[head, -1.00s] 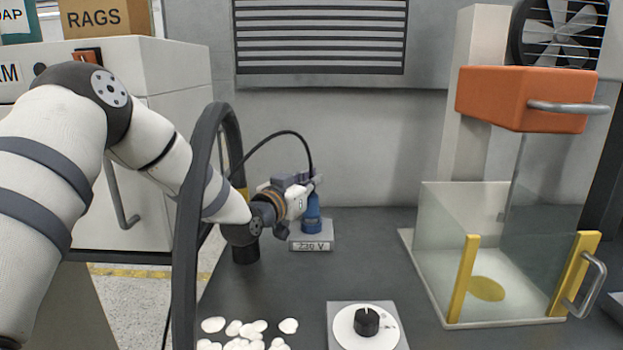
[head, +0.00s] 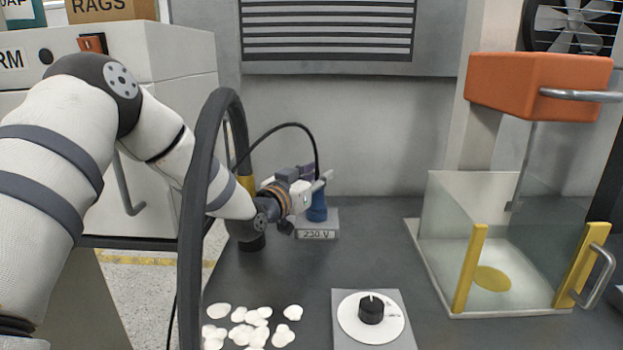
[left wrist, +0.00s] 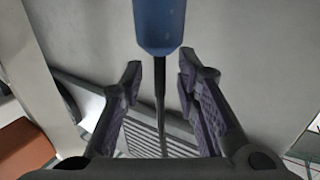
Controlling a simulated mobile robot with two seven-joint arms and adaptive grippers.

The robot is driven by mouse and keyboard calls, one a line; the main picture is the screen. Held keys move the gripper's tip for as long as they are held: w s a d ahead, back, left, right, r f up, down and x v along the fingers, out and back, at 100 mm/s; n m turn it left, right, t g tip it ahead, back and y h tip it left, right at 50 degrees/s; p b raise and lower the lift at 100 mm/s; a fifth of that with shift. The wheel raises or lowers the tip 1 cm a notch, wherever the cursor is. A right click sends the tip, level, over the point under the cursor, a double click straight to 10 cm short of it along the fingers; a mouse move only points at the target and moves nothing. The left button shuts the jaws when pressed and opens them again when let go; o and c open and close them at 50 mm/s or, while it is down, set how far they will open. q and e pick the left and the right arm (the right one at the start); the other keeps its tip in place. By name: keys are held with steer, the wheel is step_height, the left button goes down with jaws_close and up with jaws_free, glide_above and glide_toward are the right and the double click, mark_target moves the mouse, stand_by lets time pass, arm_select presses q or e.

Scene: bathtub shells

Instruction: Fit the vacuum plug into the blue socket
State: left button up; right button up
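The blue plug with its black cable (head: 318,150) stands upright on the grey block marked 230 V (head: 316,233) in the head view. A blue body (head: 317,206) shows there; the seam between plug and socket cannot be made out. In the left wrist view the blue plug (left wrist: 159,25) is at the top, its cable running down between my fingers. My left gripper (head: 315,181) is at the upper end of the plug. Its fingers, also in the left wrist view (left wrist: 160,75), are apart, one on each side of the cable, with gaps. My right gripper is not in view.
A dark hose loop (head: 190,215) rises in front of my left arm. White shells (head: 250,325) and a black dial on a plate (head: 371,310) lie nearer. A glass enclosure (head: 500,250) with an orange box (head: 535,85) above stands right. The middle bench is clear.

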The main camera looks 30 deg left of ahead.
arm_select(q)
steer(key=s, duration=1.1)
steer(key=shift+s+d, duration=0.2)
steer(key=shift+s, duration=0.15)
